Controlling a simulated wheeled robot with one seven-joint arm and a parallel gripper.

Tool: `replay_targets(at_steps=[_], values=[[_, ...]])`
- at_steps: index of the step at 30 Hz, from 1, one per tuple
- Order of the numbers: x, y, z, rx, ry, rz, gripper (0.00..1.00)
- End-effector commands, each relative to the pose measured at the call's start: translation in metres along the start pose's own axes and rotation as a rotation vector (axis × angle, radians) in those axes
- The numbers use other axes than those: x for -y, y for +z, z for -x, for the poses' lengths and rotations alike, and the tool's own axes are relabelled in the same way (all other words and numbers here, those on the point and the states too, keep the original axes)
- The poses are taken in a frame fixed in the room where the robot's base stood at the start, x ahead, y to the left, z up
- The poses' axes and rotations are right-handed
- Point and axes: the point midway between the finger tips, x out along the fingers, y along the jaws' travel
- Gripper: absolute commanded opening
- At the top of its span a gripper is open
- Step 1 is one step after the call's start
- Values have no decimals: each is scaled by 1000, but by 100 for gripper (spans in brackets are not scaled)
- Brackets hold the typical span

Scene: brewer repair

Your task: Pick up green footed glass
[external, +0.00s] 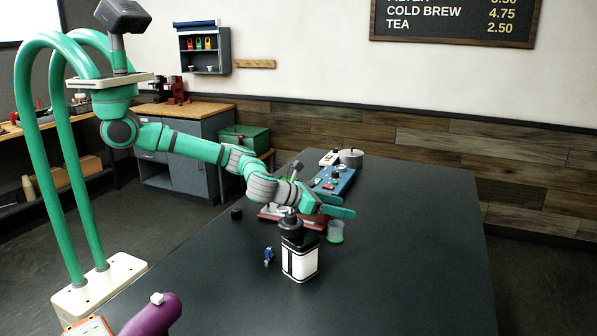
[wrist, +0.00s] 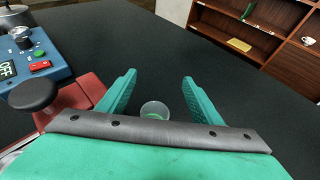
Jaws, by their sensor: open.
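The green footed glass (external: 335,231) is a small clear cup with green at its bottom, upright on the dark table. In the external view it stands just below and beside my gripper (external: 343,204). In the wrist view my gripper (wrist: 158,80) is open, with its two teal fingers apart. The glass (wrist: 155,109) shows between the fingers, nearer the palm than the tips, its lower part partly hidden by the gripper body. I cannot tell whether the fingers are level with it or above it.
A white and black bottle-like container (external: 300,258) stands in front of the glass. A red-based device (external: 270,213) is close behind my arm. A blue control box (external: 333,180) and a metal pot (external: 350,158) stand farther back. The table (external: 420,240) is clear on the right.

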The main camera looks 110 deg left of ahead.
Motion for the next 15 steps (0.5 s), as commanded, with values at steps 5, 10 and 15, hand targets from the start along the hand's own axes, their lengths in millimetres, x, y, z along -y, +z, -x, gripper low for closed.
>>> replay_targets(at_steps=[5,10,15], values=[[-1,-20,-8,-2,1,1,59],[0,-33,-14,-2,-1,3,59],[0,-56,-23,-4,0,3,59]])
